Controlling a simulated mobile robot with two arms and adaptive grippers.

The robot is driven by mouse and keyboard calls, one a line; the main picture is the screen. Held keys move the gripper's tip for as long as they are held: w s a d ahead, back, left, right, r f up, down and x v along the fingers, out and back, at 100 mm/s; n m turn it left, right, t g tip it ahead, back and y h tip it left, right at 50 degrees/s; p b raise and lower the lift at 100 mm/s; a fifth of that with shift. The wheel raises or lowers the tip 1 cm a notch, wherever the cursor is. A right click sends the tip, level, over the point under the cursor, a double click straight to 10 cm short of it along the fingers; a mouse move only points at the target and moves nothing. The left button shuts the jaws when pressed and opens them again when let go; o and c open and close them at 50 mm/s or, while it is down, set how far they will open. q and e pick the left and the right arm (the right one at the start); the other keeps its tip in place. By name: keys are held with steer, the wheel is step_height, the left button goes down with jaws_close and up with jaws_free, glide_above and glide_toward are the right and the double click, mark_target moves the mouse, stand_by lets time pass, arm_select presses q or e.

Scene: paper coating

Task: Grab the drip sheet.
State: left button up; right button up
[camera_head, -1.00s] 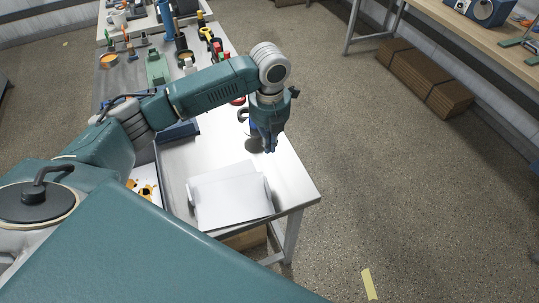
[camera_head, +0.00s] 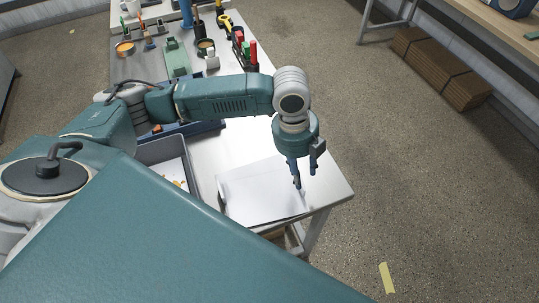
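Blank white sheets (camera_head: 255,195) lie at the near end of the metal table (camera_head: 333,185). In the head view my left gripper (camera_head: 304,179) points down over their right edge, its blue fingers apart. I see nothing held between them. I cannot tell whether the fingertips touch the paper. Another pale sheet with orange spots (camera_head: 180,181) lies in a grey tray (camera_head: 163,151) at the left, mostly hidden by my body. Which of these is the drip sheet is not marked. My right gripper is not in view.
Further back on the table stand a green tool (camera_head: 177,58), an orange-topped can (camera_head: 125,48) and red and green bottles (camera_head: 247,50). Brown cardboard (camera_head: 440,70) lies on the floor at the right.

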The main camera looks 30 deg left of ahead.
arm_select(q)
steer(key=shift+f, duration=0.45)
steer(key=shift+a+f, duration=0.15)
steer(key=shift+f, duration=0.1)
steer(key=f+p, duration=0.2)
steer(key=f, duration=0.2)
steer(key=shift+d+f, duration=0.2)
steer(key=shift+f, duration=0.35)
steer(key=shift+c, duration=0.8)
jaws_close()
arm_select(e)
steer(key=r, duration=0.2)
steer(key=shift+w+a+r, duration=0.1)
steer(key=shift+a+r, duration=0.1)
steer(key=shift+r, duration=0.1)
